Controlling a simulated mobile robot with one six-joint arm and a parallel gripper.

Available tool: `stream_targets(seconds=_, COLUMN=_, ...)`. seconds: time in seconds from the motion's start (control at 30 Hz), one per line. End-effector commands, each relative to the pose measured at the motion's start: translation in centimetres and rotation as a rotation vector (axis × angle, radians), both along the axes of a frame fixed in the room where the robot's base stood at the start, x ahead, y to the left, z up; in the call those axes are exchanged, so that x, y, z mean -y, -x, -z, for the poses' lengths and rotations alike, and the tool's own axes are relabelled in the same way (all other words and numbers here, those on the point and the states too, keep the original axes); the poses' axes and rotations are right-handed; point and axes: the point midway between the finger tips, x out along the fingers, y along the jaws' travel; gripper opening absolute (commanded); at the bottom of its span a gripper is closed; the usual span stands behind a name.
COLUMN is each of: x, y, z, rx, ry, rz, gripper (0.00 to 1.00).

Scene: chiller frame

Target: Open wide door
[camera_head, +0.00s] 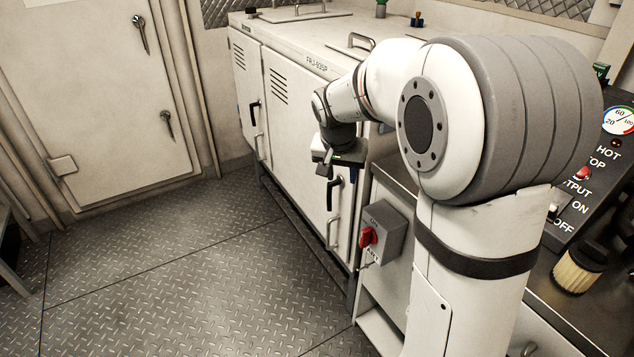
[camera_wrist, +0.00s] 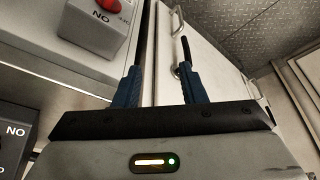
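The wide door (camera_head: 296,135) is the white vented cabinet panel under the label FRJ-935P, and it looks shut. It carries a black lever handle (camera_head: 333,192) and a silver pull handle (camera_head: 332,232) below it. My gripper (camera_head: 326,168) hangs just above the black handle in the head view. In the wrist view my gripper (camera_wrist: 158,72) is open, its two dark blue fingers apart with nothing between them. The black handle (camera_wrist: 185,48) shows by the right fingertip; I cannot tell whether they touch. The silver handle (camera_wrist: 178,20) is farther up.
A grey switch box (camera_head: 384,232) with a red knob juts out to the right of the door. A narrower vented door (camera_head: 245,90) is on the left. The diamond-plate floor (camera_head: 190,285) before the cabinet is clear. A control panel (camera_head: 590,160) stands at far right.

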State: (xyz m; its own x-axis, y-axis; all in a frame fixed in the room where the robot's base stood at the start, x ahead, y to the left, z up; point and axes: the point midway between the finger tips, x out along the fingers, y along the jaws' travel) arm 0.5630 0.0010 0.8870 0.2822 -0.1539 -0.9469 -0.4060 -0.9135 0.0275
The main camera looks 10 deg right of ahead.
Motion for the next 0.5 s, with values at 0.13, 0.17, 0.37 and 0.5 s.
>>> stream_targets(seconds=0.13, x=-0.8, y=-6.4, z=7.3, rx=0.034, ry=0.003, rz=0.09, gripper=0.38)
stream_targets(seconds=0.17, x=-0.9, y=-7.3, z=8.2, rx=0.042, ry=0.003, rz=0.106, gripper=0.38)
stream_targets(seconds=0.37, x=-1.5, y=-10.8, z=11.3, rx=0.071, ry=0.002, rz=0.163, gripper=0.38)
stream_targets(seconds=0.5, x=-1.4, y=-11.5, z=12.5, rx=0.076, ry=0.0, rz=0.174, gripper=0.38)
